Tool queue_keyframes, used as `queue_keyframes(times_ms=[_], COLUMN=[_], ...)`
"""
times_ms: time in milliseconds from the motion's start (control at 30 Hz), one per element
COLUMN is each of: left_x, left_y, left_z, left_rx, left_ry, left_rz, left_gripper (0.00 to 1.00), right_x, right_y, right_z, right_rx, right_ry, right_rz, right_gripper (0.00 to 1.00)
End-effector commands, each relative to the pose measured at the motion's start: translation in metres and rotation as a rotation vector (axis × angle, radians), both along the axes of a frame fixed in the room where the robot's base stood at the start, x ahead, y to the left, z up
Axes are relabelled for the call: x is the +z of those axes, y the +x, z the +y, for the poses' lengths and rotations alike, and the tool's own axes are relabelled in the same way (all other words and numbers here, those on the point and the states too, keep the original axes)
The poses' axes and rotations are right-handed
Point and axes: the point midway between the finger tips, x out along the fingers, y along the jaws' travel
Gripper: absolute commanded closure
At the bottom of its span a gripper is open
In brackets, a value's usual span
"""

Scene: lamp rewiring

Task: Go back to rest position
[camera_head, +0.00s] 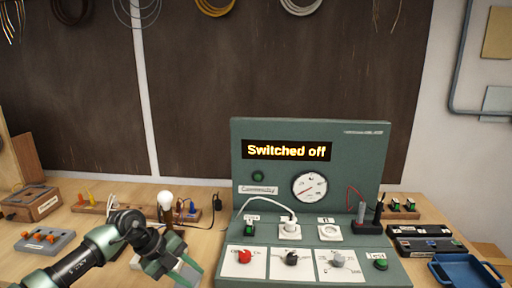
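My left gripper (186,272) is low in the view, in front of the left side of the green test panel (380,148). Its fingers point down and to the right, and I cannot make out whether they are parted. I see nothing clearly held in it. The panel's display (287,150) reads "Switched off". A white plug with a cord sits in the panel's socket (289,231). A white bulb (165,200) stands upright behind my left arm, its lower part partly hidden. My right gripper is not in view.
A grey block with orange parts (45,240) and a wooden box (32,202) are at the left. A blue tray (464,272) and a black case (424,241) lie at the right. Wire coils hang on the back board.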

Motion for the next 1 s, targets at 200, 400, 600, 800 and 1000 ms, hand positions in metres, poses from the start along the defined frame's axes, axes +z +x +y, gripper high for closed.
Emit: queue_keyframes(times_ms=[200,400,600,800,1000], left_x=[0.037,0.118,0.102,-0.002,-0.079], left_y=[-0.03,-0.039,-0.041,-0.105,-0.201], left_z=[-0.152,-0.177,-0.088,-0.001,0.028], left_rx=[-0.04,0.338,1.017,1.649,1.958], left_ry=[-0.572,-1.108,-1.285,-1.064,-0.745], left_rz=[-0.211,-0.39,-0.381,-0.155,0.121], left_gripper=[0.68,0.68,0.68,0.68,0.68], right_x=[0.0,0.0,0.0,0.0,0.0], right_y=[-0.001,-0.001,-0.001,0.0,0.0], right_z=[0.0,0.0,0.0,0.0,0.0], right_rx=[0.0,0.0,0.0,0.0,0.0], right_ry=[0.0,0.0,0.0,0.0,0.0], right_rz=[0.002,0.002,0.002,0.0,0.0], right_gripper=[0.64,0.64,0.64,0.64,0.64])
